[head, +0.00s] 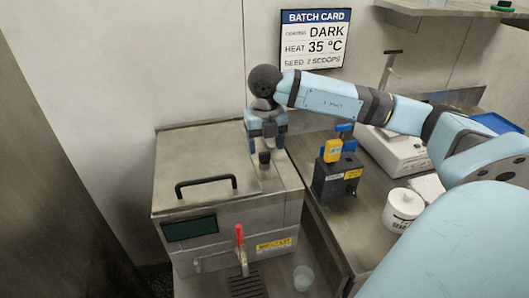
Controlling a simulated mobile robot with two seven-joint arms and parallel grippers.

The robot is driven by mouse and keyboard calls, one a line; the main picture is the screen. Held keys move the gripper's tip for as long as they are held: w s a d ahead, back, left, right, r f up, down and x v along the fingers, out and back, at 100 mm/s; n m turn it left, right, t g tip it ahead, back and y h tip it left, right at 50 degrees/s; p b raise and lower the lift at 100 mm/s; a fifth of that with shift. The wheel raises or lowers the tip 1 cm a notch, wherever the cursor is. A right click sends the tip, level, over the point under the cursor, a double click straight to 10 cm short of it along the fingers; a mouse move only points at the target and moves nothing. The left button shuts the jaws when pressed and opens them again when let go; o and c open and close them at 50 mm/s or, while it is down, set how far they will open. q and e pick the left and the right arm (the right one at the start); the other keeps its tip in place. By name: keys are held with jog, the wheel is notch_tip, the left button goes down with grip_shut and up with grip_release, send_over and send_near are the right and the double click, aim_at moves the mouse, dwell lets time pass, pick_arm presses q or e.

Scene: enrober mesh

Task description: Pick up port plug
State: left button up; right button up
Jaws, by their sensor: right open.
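The port plug (265,159) appears to be the small dark knob standing on the steel top of the enrober machine (221,152), near the right edge of its lid. My right gripper (266,140) points down just above the plug, with its fingers open. The upper part of the plug is close to the fingertips or between them; I cannot tell whether they touch it. My left gripper is not in view.
The machine has a black lid handle (206,185) and a red-handled tap (239,234). To the right stand a dark block holding yellow and blue items (337,179), a white tub (403,208) and a white scale (398,152). A batch card (315,40) hangs behind my arm.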

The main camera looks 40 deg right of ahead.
aim_at(265, 153)
notch_tip(265, 153, down, 3)
jog(key=shift+a+f, duration=0.15)
jog(key=shift+c, duration=0.5)
jog(key=c, duration=0.9)
